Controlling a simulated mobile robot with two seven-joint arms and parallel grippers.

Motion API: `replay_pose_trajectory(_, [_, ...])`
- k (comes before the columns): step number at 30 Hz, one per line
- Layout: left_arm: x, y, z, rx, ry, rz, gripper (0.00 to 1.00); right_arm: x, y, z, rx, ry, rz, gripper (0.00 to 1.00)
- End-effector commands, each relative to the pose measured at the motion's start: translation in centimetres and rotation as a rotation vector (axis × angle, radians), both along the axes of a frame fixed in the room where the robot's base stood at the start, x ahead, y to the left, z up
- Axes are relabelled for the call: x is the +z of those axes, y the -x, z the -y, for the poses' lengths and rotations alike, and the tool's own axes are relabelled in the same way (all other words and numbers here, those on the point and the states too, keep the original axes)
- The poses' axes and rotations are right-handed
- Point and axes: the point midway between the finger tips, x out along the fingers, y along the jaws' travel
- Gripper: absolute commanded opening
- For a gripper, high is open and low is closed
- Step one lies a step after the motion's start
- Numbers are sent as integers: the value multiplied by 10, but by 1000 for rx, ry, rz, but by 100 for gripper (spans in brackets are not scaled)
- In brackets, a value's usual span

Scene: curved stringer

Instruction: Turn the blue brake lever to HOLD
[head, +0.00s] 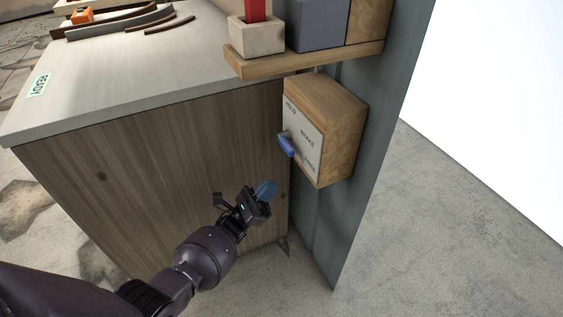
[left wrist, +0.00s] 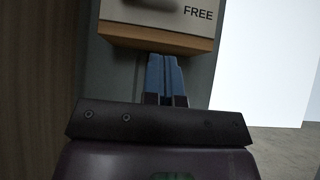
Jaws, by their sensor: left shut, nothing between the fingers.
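The blue brake lever (head: 287,146) sticks out from the pale plate (head: 303,135) on the front of a wooden box (head: 336,115). The plate reads HOLD near its top, BRAKE in the middle and a small word at the bottom, which reads FREE in the left wrist view. The lever slants downward, away from HOLD. My left gripper (head: 266,190) is shut and empty, below the lever and apart from it. Its blue fingers (left wrist: 165,80) point toward the box's lower edge (left wrist: 155,38) in the left wrist view. The lever's blue handle cannot be made out there. My right gripper is out of view.
A wooden shelf (head: 310,62) above the box holds a pale block with a red piece (head: 255,10) and a grey block (head: 318,24). A grey post (head: 345,215) stands behind the box. The cabinet (head: 150,180) stands left, with curved strips (head: 125,22) on top.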

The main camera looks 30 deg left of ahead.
Motion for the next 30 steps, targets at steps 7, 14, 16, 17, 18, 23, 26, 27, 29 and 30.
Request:
replay_pose_trajectory(7, [33,-25,20,-1,0,4,0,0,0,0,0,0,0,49])
replay_pose_trajectory(14, [57,-30,23,-1,-1,0,0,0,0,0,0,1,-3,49])
replay_pose_trajectory(16, [63,-30,23,0,-1,1,0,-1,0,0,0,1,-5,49])
replay_pose_trajectory(17, [66,-30,23,0,-1,1,0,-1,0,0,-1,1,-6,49])
replay_pose_trajectory(18, [69,-30,23,0,-1,1,0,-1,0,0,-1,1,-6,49])
replay_pose_trajectory(23, [76,-30,23,0,-1,-1,0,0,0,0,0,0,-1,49])
replay_pose_trajectory(26, [78,-30,23,-1,1,0,0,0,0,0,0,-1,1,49])
replay_pose_trajectory(27, [78,-30,23,-1,1,0,0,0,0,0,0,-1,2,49])
replay_pose_trajectory(29, [78,-30,23,-1,1,0,0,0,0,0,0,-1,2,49])
replay_pose_trajectory(30, [78,-30,23,-1,1,0,0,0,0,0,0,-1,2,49])
